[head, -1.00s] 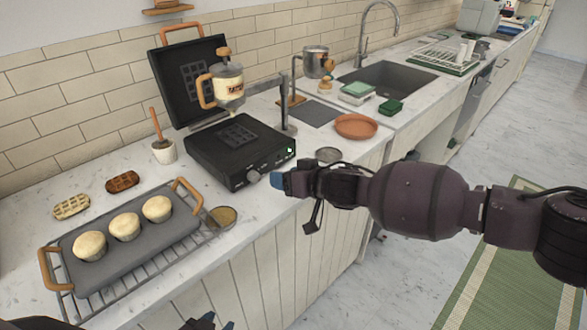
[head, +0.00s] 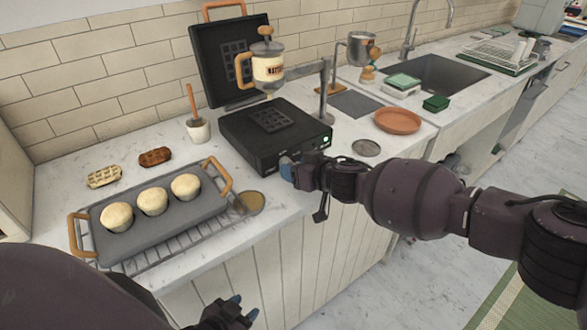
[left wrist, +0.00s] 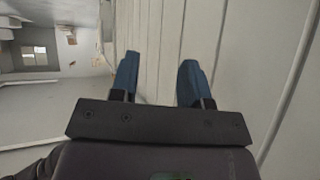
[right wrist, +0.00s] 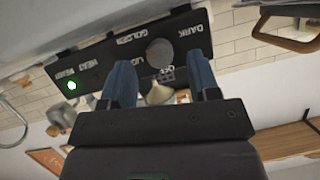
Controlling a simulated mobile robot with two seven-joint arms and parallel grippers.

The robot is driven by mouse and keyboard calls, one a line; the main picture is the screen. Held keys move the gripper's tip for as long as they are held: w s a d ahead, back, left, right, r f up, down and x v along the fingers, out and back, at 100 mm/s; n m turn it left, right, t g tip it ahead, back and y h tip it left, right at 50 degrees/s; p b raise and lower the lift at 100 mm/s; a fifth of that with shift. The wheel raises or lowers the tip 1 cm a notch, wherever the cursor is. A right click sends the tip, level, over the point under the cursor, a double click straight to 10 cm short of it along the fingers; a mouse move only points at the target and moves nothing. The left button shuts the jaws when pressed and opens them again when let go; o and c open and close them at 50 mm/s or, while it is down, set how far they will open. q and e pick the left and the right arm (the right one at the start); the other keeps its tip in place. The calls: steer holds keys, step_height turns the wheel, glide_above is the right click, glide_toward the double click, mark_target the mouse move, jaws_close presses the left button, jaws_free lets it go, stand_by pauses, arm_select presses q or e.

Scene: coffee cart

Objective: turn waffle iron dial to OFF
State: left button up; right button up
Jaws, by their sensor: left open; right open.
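The black waffle iron (head: 262,146) stands on the counter with its lid (head: 222,60) raised. Its front panel (right wrist: 120,62) shows upside down in the right wrist view, with labels including DARK, GOLDEN, HEAT and READY. The round grey dial (right wrist: 160,52) is between the lines of my right fingers, just beyond their tips; contact cannot be told. My right gripper (head: 288,168) is open at the iron's front and hides the dial in the head view. My left gripper (head: 238,308) is open and empty, low in front of the counter, also in the left wrist view (left wrist: 160,75).
A green light (right wrist: 72,86) glows on the panel. A batter dispenser (head: 268,68) hangs over the iron on a stand. A tray (head: 160,228) with three muffins sits on a rack to the left. A terracotta plate (head: 398,121) and a metal disc (head: 366,148) lie to the right.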

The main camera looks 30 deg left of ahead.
steer(key=shift+b+x, duration=0.3)
steer(key=shift+x, duration=0.75)
steer(key=c, duration=0.9)
